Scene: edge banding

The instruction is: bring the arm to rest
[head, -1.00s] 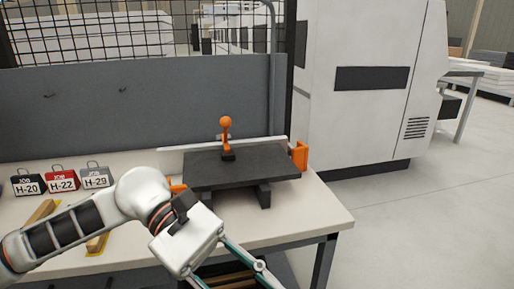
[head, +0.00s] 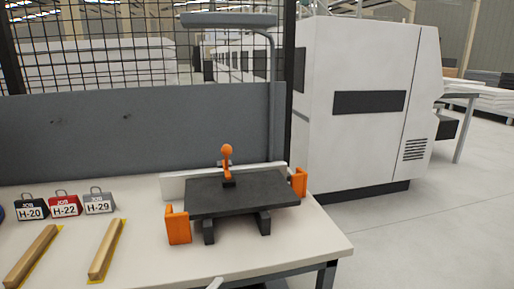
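Neither gripper shows in the head view. A small pale piece, likely part of my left arm, shows at the bottom edge. The workbench (head: 140,205) is in front of me. On it a dark board (head: 245,188) lies on dark supports, with an orange-knobbed clamp (head: 227,160) standing at its back edge. A white strip (head: 174,187) runs along the back of the board. An orange block stands at the left front (head: 178,225) and another at the right (head: 299,183).
Three job tags stand at the left: black H-20 (head: 32,209), red H-22 (head: 65,206) and grey H-29 (head: 99,203). Two wooden bars (head: 33,255) (head: 106,249) lie in front of them. A grey panel (head: 120,133) backs the bench. A large white machine (head: 365,130) stands behind right.

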